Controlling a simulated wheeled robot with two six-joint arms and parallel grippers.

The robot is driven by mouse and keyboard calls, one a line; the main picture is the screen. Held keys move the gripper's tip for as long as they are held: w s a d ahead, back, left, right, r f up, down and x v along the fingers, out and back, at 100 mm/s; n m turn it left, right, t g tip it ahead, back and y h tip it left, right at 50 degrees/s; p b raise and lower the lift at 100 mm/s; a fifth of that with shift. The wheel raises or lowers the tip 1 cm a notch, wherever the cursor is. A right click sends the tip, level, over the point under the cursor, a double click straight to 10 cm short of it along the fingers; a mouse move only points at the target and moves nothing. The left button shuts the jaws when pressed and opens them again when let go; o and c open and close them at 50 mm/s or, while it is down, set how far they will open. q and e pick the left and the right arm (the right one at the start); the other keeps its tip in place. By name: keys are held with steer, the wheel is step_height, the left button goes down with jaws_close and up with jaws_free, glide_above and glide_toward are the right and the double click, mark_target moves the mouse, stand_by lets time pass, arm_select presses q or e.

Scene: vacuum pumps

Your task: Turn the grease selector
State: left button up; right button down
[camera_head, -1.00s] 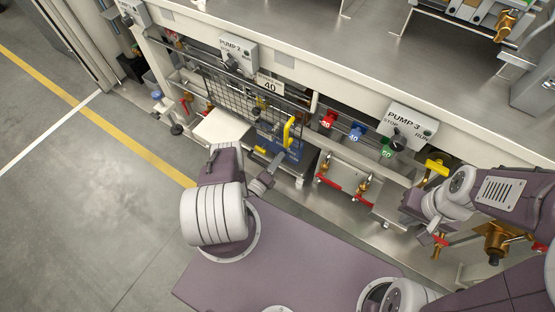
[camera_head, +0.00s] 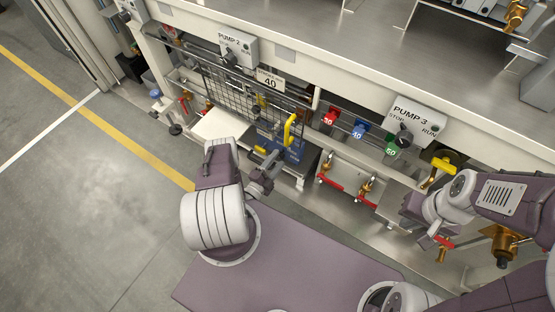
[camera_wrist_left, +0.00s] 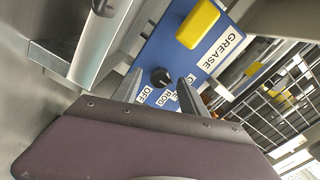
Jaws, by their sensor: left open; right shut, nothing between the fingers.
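The grease selector is a small black knob (camera_wrist_left: 161,77) on a blue panel (camera_wrist_left: 170,50) lettered GREASE, with white position labels, OFF and ROD among them, partly covered by a finger. My left gripper (camera_wrist_left: 160,84) is open, with its fingers on either side of the knob in the wrist view; I cannot tell whether they touch it. In the head view the left gripper (camera_head: 276,158) is at the blue panel (camera_head: 292,150), and the knob cannot be made out. My right gripper (camera_head: 410,211) is shut and empty at the right, by the Pump 3 valves.
A yellow block (camera_wrist_left: 198,25) sticks out of the panel near the knob. A yellow handle (camera_head: 290,130) and a wire mesh guard (camera_head: 232,88) stand close by. Red-handled brass valves (camera_head: 365,188) are to the right. The floor (camera_head: 90,190) at left is clear.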

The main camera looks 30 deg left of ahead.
arm_select(q)
steer(key=shift+s, duration=0.5)
steer(key=s, duration=0.6)
steer(key=shift+a+p, duration=0.25)
steer(key=shift+p, duration=0.1)
stand_by(0.4)
